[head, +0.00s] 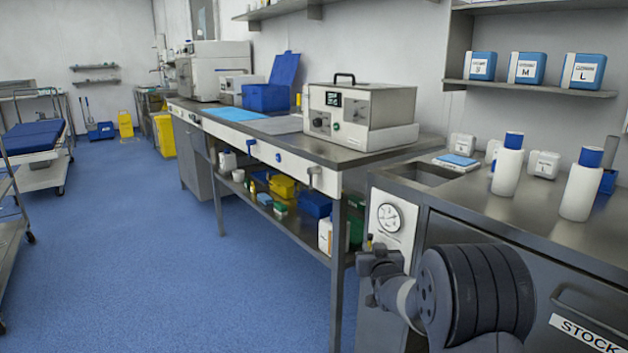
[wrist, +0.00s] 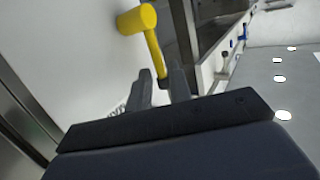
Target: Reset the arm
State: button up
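My gripper (head: 378,262) is in front of the white gauge panel, at the left end of the steel counter. In the wrist view its two dark fingers (wrist: 162,88) stand apart with a gap between them. A yellow handle-like part (wrist: 153,50) with a round head lies just beyond the fingertips. My arm reaches in from the lower right of the head view.
The white gauge panel (head: 391,217) and the steel counter (head: 450,195) with white bottles (head: 508,167) are close to my arm. A long bench (head: 290,140) with a boxy machine (head: 360,115) runs back to the left. The blue floor (head: 180,260) is open on the left.

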jog(key=shift+w+f+b, duration=0.15)
jog(key=shift+w, duration=0.4)
jog(key=shift+w+f+b, duration=0.15)
jog(key=shift+w, duration=0.4)
jog(key=shift+s, duration=0.1)
jog(key=shift+r, duration=0.15)
